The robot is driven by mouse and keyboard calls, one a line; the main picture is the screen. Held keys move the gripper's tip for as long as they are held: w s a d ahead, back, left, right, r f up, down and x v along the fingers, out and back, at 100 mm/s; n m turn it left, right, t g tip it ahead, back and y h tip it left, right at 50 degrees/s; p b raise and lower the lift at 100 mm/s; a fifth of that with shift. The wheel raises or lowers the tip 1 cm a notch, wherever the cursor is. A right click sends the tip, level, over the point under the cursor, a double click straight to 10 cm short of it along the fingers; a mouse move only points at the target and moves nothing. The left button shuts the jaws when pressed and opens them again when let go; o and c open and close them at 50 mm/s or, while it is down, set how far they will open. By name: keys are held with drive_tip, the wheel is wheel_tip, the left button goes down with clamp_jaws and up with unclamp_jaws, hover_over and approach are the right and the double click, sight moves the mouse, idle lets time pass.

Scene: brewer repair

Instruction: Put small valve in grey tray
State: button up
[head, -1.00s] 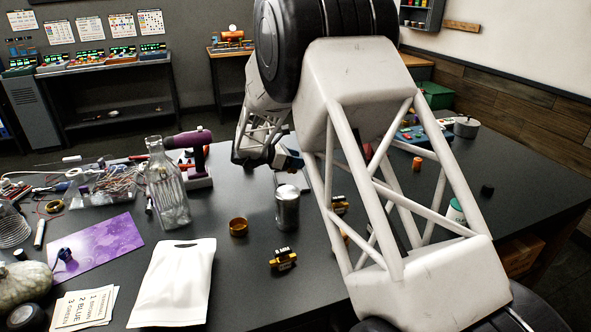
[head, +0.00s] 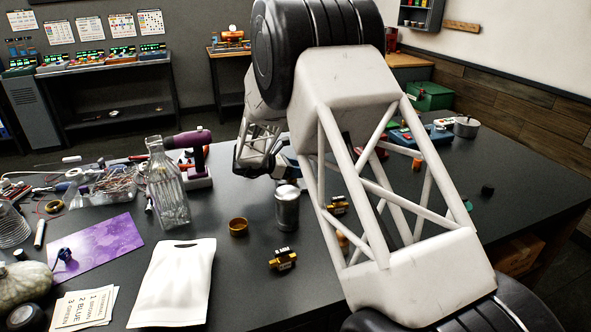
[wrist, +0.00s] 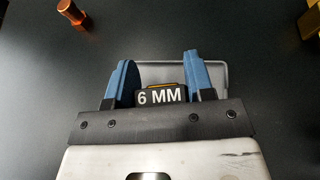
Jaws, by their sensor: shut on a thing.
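My gripper (wrist: 160,85) has two blue fingers and is shut on the small valve (wrist: 161,97), a dark piece marked "6 MM" with a bit of yellow showing at its top. The grey tray (wrist: 215,74) shows behind and under the fingers in the wrist view; its near part is hidden by my gripper. The valve appears over the tray, but I cannot tell whether it touches it. In the head view my gripper (head: 287,166) is at the far part of the table, partly hidden by my arm.
Another brass valve with a black label (head: 283,259) lies on the near table, and a similar one (head: 338,205) lies beside my arm. A metal canister (head: 287,208), a brass ring (head: 238,227), a glass bottle (head: 167,185) and a white pouch (head: 175,283) stand or lie nearby.

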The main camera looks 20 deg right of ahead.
drive_tip(key=shift+f, duration=0.15)
drive_tip(key=o, duration=1)
drive_tip(key=v, duration=1.2)
drive_tip(key=shift+r, duration=0.2)
